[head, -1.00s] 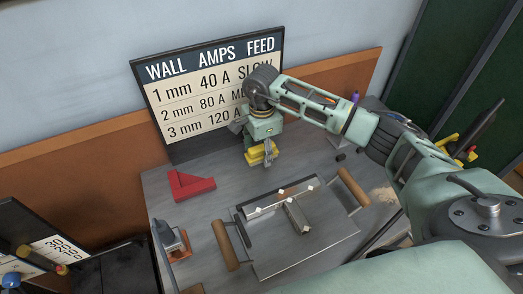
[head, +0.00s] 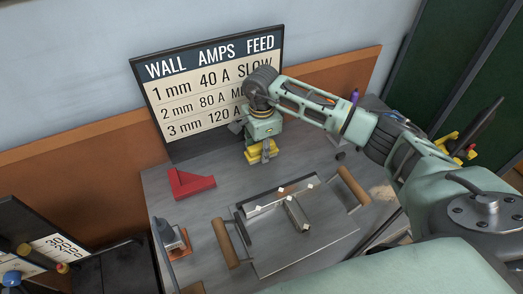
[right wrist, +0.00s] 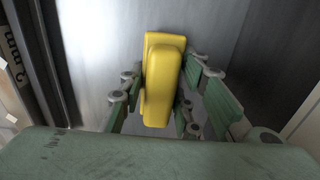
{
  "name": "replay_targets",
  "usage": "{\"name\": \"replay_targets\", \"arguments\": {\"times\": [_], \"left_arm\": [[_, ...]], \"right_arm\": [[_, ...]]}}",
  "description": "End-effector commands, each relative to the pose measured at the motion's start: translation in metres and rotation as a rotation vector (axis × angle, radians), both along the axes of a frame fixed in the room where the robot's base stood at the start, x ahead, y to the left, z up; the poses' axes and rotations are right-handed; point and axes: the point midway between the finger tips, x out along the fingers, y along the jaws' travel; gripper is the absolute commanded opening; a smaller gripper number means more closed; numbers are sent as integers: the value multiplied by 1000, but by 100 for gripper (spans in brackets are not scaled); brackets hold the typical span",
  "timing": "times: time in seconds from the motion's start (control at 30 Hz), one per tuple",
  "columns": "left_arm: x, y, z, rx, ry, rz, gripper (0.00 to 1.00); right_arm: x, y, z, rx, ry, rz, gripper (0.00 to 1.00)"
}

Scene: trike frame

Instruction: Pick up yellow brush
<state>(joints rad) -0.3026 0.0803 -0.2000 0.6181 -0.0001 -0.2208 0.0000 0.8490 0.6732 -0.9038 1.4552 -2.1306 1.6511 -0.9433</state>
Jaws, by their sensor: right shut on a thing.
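The yellow brush (head: 257,157) is at the back of the metal table, in front of the sign. My right gripper (head: 262,150) comes down on it from above and is shut on it. In the right wrist view the brush's yellow body (right wrist: 163,80) stands between the two green fingers (right wrist: 165,95). The gripper and wrist hide part of the brush in the head view. I cannot tell whether its underside touches the table. My left gripper is not in view.
A red angle block (head: 192,184) lies left of the brush. A metal tray (head: 280,255) with wooden handles and metal bars is in front. A sign with amp values (head: 190,95) stands close behind. A clamp-like tool (head: 173,238) is at the table's left edge.

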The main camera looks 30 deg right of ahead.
Motion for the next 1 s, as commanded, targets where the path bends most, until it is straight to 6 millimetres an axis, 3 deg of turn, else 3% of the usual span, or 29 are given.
{"name": "replay_targets", "arguments": {"times": [0.27,0.47,1.0], "left_arm": [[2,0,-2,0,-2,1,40],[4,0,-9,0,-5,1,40],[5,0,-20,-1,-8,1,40]], "right_arm": [[1,0,8,1,-3,0,4],[2,-1,37,0,-8,0,4],[-88,-18,93,-2,-2,-1,4]]}}
